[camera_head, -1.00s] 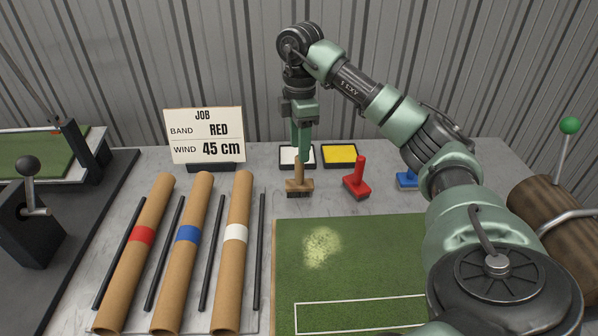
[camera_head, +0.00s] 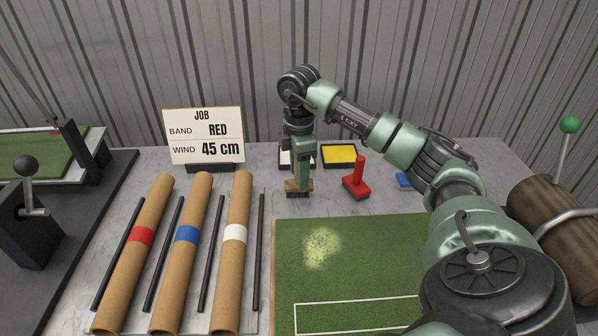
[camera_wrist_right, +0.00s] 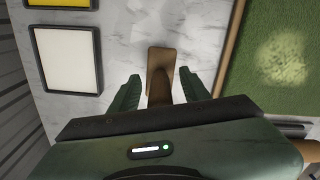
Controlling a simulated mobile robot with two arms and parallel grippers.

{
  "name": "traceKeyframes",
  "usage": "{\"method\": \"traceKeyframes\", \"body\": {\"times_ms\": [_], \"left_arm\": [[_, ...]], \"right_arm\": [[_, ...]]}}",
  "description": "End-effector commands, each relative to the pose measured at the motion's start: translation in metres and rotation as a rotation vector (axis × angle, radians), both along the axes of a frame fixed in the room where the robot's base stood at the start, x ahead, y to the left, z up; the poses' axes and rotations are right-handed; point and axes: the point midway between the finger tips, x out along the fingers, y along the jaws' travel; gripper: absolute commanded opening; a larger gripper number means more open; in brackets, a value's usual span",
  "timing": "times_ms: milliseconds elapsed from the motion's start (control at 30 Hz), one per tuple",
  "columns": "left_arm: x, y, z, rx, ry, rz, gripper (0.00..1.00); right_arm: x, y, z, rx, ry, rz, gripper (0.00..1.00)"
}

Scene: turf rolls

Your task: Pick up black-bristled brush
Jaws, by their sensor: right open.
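The black-bristled brush (camera_head: 293,190) stands on the grey table behind the turf, with a tan wooden block and dark bristles at its foot. My right gripper (camera_head: 301,178) points straight down over it and hides most of its handle in the head view. In the right wrist view the brush (camera_wrist_right: 163,56) shows its tan block, and its brown handle stands between the two green fingers of my right gripper (camera_wrist_right: 158,88). The fingers are open, with a gap on each side of the handle. My left gripper is not in view.
A red-handled tool (camera_head: 356,183) stands close to the right of the brush, and a blue one (camera_head: 404,181) is partly hidden by my arm. White and yellow trays (camera_head: 339,155) lie behind. The green turf (camera_head: 370,260) lies in front, with three banded tubes (camera_head: 187,260) to the left.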

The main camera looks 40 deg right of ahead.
Motion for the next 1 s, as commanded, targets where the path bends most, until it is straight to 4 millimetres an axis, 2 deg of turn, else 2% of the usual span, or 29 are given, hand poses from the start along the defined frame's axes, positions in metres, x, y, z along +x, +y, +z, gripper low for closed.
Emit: {"method": "traceKeyframes", "body": {"times_ms": [167,333,767,867,1000], "left_arm": [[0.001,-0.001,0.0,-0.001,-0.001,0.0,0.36],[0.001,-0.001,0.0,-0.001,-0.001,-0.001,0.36],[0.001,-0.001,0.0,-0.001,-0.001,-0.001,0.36],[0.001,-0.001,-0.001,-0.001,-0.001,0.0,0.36],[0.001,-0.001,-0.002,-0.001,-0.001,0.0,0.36]], "right_arm": [[0.0,0.0,0.0,0.0,0.0,0.0,0.47],[0.0,0.0,0.0,0.0,0.0,0.0,0.0],[0.001,0.0,0.006,0.0,-0.002,0.0,0.0],[0.001,0.0,0.015,0.0,-0.003,0.0,0.0],[0.002,0.0,0.039,0.0,-0.007,0.0,0.0]]}}
